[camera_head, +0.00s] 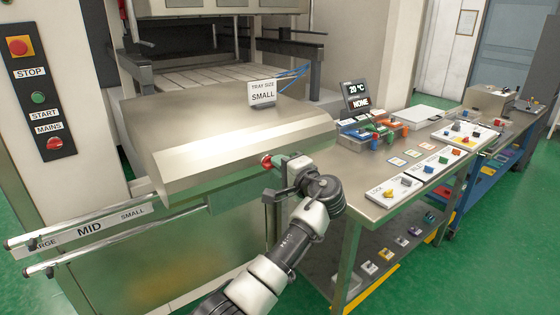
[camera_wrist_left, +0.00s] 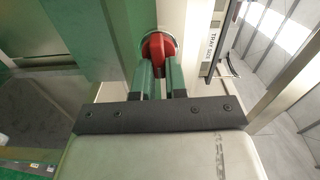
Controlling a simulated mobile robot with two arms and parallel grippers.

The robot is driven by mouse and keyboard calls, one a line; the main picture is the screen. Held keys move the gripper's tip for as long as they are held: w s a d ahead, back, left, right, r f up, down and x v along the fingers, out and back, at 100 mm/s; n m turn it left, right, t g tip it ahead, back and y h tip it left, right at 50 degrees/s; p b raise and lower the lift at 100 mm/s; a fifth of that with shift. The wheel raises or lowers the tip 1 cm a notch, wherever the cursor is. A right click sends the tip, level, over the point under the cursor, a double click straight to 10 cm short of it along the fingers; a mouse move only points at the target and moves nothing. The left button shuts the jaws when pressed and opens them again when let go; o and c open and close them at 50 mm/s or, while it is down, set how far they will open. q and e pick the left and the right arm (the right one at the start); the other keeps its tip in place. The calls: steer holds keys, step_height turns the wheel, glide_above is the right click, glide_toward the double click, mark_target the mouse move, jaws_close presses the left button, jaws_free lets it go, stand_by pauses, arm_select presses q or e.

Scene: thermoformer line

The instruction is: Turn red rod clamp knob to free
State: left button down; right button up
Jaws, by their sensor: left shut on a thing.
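The red rod clamp knob (camera_head: 266,161) sits on the front side of the machine, below the sloped metal cover. My left gripper (camera_head: 279,164) is at the knob in the head view. In the left wrist view the red knob (camera_wrist_left: 157,47) stands in a round pale collar, and the fingers of my left gripper (camera_wrist_left: 157,72) are shut on it. The fingers partly hide the knob's near side. My right gripper is in neither view.
Two rods (camera_head: 110,237) run along the machine front with a LARGE, MID, SMALL scale (camera_head: 90,229). A metal bench (camera_head: 385,203) with several small parts stands right of my arm. A TRAY SIZE SMALL sign (camera_head: 262,93) stands on the cover.

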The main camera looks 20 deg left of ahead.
arm_select(q)
steer(key=shift+f+m, duration=0.15)
steer(key=shift+m, duration=0.25)
steer(key=c, duration=1.2)
jaws_free()
steer(key=shift+d, duration=0.1)
steer(key=shift+o, duration=0.2)
steer(key=b+v, duration=0.3)
steer(key=v, duration=0.7)
steer(key=shift+s+d, duration=0.25)
steer(key=shift+d, duration=0.05)
